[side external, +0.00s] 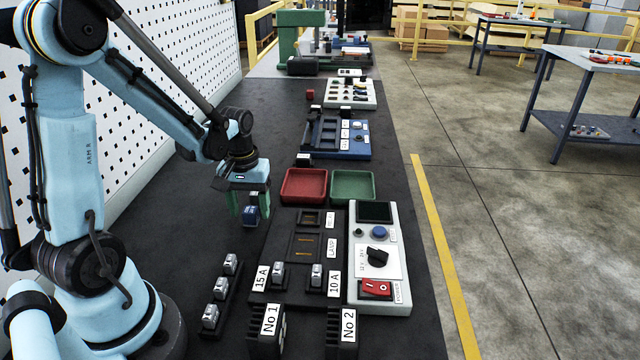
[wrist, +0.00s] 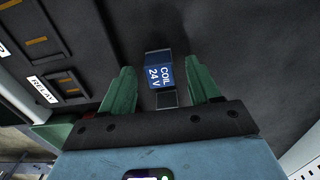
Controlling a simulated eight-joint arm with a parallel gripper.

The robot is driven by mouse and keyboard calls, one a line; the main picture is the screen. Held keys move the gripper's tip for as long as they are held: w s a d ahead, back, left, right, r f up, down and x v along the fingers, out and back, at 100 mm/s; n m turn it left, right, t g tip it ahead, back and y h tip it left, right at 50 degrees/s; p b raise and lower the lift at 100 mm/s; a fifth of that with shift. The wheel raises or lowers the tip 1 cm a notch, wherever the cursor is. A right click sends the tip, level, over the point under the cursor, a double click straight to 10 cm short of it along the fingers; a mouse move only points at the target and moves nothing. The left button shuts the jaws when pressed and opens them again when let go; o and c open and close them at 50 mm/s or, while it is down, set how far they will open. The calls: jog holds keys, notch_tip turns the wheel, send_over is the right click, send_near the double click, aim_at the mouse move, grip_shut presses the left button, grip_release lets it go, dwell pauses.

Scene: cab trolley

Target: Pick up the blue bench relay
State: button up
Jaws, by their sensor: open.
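The blue bench relay (wrist: 160,72), labelled "COIL 24 V", stands on the dark bench top. In the wrist view it lies between and slightly beyond the two green fingers of my gripper (wrist: 158,90), with a gap on each side. In the side external view the relay (side external: 250,214) shows low between the fingers of my gripper (side external: 249,208). The gripper is open and points down. The fingers do not appear to touch the relay. Part of the relay is hidden behind the fingers in the side view.
A red tray (side external: 304,200) and a green tray (side external: 352,200) lie to the right. A panel with a RELAY-labelled slot (wrist: 40,88) is nearby. A white control box (side external: 380,300) stands right of it. Several metal-topped parts sit in a black rack (side external: 222,300) nearer the camera.

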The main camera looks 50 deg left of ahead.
aim_at(251, 211)
jog(key=c, duration=1.1)
jog(key=shift+c, duration=0.2)
jog(key=shift+r, duration=0.5)
jog(key=r, duration=0.3)
jog(key=shift+d+r, duration=0.25)
jog(key=shift+d, duration=0.05)
jog(key=s+d+r, duration=0.1)
jog(key=d+r, duration=0.6)
jog(key=d, duration=0.4)
jog(key=shift+r, duration=0.4)
